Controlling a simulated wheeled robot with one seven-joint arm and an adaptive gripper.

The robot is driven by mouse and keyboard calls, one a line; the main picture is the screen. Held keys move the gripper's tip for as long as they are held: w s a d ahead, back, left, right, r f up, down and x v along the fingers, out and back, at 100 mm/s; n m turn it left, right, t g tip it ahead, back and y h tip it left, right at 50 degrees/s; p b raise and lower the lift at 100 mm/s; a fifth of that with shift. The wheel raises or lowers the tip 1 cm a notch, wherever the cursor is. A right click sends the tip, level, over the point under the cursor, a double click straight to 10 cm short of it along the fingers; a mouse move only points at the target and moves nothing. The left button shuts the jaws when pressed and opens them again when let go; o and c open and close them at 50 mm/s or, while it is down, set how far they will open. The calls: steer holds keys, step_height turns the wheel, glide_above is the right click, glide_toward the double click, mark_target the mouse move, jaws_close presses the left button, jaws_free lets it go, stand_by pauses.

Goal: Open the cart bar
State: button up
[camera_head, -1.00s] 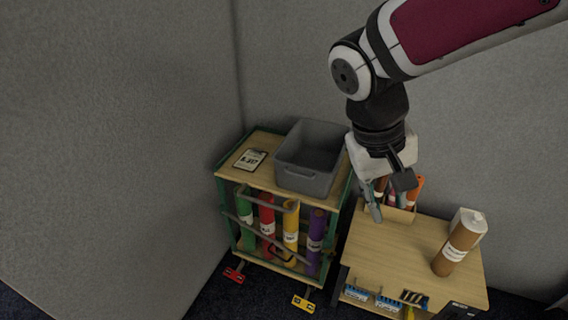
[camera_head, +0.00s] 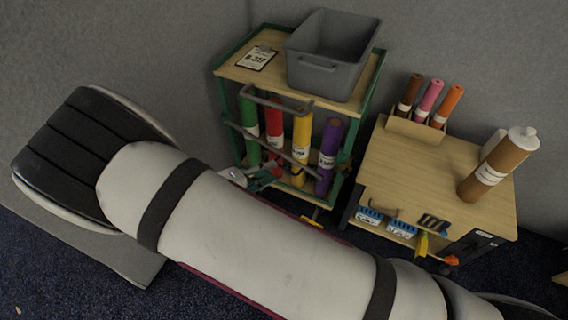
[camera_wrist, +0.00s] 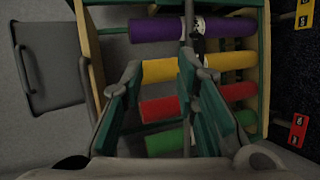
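The cart (camera_head: 232,72) has a green frame and a wooden top, and it stands against the wall in the head view. A thin grey bar (camera_head: 310,168) slopes across its front, before green, red, yellow and purple rolls. In the wrist view the bar (camera_wrist: 187,135) runs top to bottom beside the right finger; contact cannot be told. A second grey rail (camera_head: 277,105) sits higher on the cart. My gripper (camera_wrist: 161,66) is open, its teal fingers apart and pointing at the rolls. In the head view it is low at the cart front, partly hidden by my arm.
A grey bin (camera_head: 318,80) and a labelled sheet (camera_head: 257,58) rest on the cart. A wooden cabinet (camera_head: 385,165) stands close at right, carrying a brown roll (camera_head: 490,172) and a holder with 3 rolls (camera_head: 415,130). Walls close in behind.

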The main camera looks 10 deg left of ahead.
mark_target(283, 167)
steer(key=s+a+f+n+t+y+b, duration=0.1)
steer(key=a+f+n+t+y+b, duration=0.2)
steer(key=f, duration=0.5)
steer(key=shift+m+h, duration=0.3)
steer(key=shift+h, duration=0.4)
steer(key=b+x, duration=0.1)
steer(key=x, duration=1.2)
steer(key=shift+w+a+b, duration=0.1)
steer(key=shift+a+b, duration=0.05)
steer(key=shift+b, duration=0.25)
jaws_close()
